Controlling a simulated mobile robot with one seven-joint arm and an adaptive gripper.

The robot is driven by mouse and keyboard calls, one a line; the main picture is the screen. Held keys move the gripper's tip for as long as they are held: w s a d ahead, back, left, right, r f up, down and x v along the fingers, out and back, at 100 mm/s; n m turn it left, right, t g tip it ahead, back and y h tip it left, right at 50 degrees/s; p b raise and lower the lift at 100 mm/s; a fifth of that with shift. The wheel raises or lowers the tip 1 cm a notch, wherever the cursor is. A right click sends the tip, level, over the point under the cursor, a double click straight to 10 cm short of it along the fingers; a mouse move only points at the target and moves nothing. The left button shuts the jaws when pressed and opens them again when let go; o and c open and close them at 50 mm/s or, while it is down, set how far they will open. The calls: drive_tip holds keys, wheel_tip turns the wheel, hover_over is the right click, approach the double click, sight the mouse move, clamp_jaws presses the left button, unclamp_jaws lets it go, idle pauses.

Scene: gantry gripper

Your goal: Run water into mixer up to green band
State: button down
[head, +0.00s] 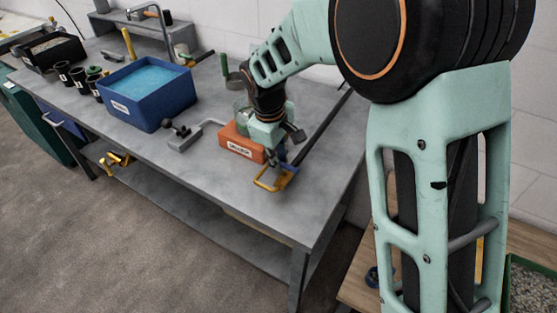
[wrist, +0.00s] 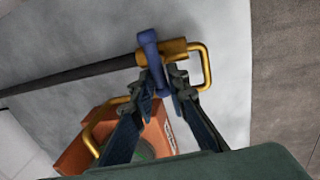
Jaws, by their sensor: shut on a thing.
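My gripper (head: 273,160) reaches down at the front right of the grey bench. In the wrist view my gripper (wrist: 167,78) is shut on a blue lever (wrist: 150,48). The lever crosses a brass fitting (wrist: 176,52) at the end of a long dark pipe (wrist: 70,76); a brass loop sits on the fitting's far side. An orange box (head: 236,143) with a white label stands just behind my gripper. A clear, greenish vessel (head: 241,106) shows at the box, partly hidden by my arm. I cannot make out a green band, a water level or running water.
A blue tub of water (head: 147,117) stands left of the orange box. A grey metal piece with a black knob (head: 184,143) lies between them. Black cups (head: 78,76) and a dark bin (head: 50,52) are farther left. The bench's front right corner is clear.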

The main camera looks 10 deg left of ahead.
drive_tip(key=shift+w+r, duration=0.1)
drive_tip(key=c, duration=2)
unclamp_jaws()
drive_tip(key=shift+o, duration=0.2)
wheel_tip(320, 180, up, 12)
drive_tip(key=s, duration=0.2)
drive_tip(key=shift+s+a, duration=0.15)
drive_tip(key=shift+a, duration=0.25)
